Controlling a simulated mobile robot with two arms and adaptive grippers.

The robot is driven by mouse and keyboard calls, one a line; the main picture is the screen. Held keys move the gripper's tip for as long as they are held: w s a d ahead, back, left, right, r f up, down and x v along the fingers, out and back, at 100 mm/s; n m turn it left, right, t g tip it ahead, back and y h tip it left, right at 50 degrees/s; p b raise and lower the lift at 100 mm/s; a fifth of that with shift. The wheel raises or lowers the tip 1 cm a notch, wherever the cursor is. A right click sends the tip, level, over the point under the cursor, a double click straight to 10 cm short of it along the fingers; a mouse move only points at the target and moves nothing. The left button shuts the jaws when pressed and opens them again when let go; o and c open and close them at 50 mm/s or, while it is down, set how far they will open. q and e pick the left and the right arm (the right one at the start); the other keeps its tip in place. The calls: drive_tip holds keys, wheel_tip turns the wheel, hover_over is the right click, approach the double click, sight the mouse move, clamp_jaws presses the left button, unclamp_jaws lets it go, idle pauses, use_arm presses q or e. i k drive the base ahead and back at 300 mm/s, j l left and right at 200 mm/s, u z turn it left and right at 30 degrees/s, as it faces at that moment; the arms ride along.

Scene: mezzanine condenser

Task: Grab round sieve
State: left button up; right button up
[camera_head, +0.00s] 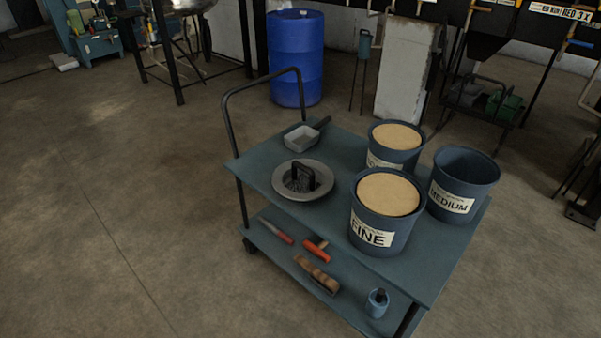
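The round sieve (317,190) is a shallow grey metal dish with a wide rim. It sits on the left part of the cart's top shelf (340,228). A dark upright handle stands at its middle, and dark mesh or grit shows inside. Neither of my grippers shows in the head view.
A small square scoop (300,138) lies behind the sieve. Buckets labelled FINE (373,239) and MEDIUM (461,188), and a third filled bucket (395,147), stand to the right. Hand tools lie on the lower shelf (345,300). A blue drum (296,58) stands behind. Floor at left is clear.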

sight(299, 179)
drive_tip(key=i+j+z, duration=0.1)
drive_tip(key=j, duration=0.25)
drive_tip(key=i+j+z, duration=0.1)
drive_tip(key=i+j, duration=0.2)
drive_tip(key=i+j+z, duration=0.1)
drive_tip(key=j, duration=0.3)
drive_tip(key=i+j+z, duration=0.1)
drive_tip(key=i+j, duration=0.15)
drive_tip(key=j, duration=0.15)
drive_tip(key=i+j+z, duration=0.1)
drive_tip(key=j, duration=0.3)
drive_tip(key=i+j+z, duration=0.15)
drive_tip(key=j, duration=0.25)
drive_tip(key=i+j+z, duration=0.1)
drive_tip(key=j, duration=0.3)
drive_tip(key=i, duration=0.1)
